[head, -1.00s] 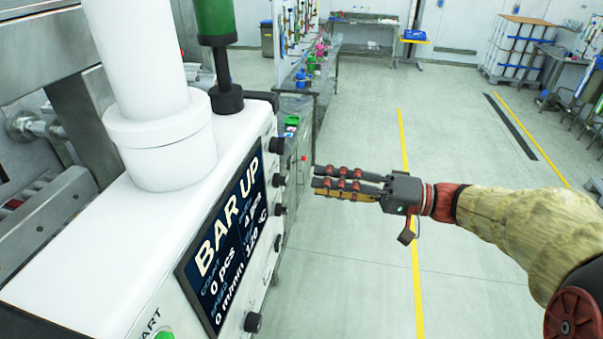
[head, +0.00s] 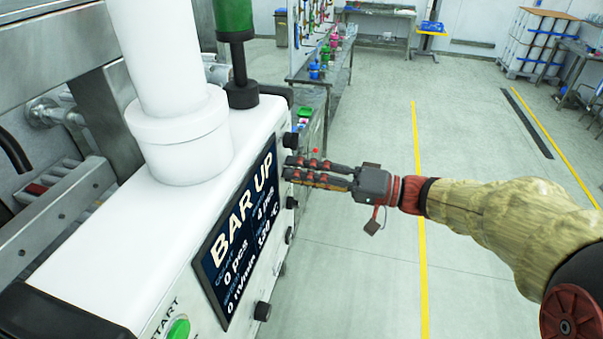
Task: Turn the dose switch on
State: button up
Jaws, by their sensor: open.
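The white machine (head: 75,250) fills the left side, with a dark display (head: 240,240) reading "BAR UP". Several black knobs sit along its right side; one is the upper knob (head: 297,147) and another is the lower knob (head: 262,311). I cannot tell which of them is the dose switch, as no label is readable. My gripper (head: 290,172) points left with its fingers at the machine's right side, just below the upper knob. It is open and holds nothing visible. The fingers hide part of the knob row, and I cannot tell whether they touch it.
A green START button (head: 178,329) is at the bottom. A white column (head: 165,100) and a green cylinder (head: 235,20) rise from the machine. A workbench (head: 315,115) stands behind it. The floor (head: 360,280) right of the machine is clear.

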jog(key=shift+c, duration=0.5)
grip_shut()
jog(key=shift+f+m+p, duration=0.2)
jog(key=shift+m+p, duration=0.9)
jog(key=shift+m, duration=4.8)
grip_release()
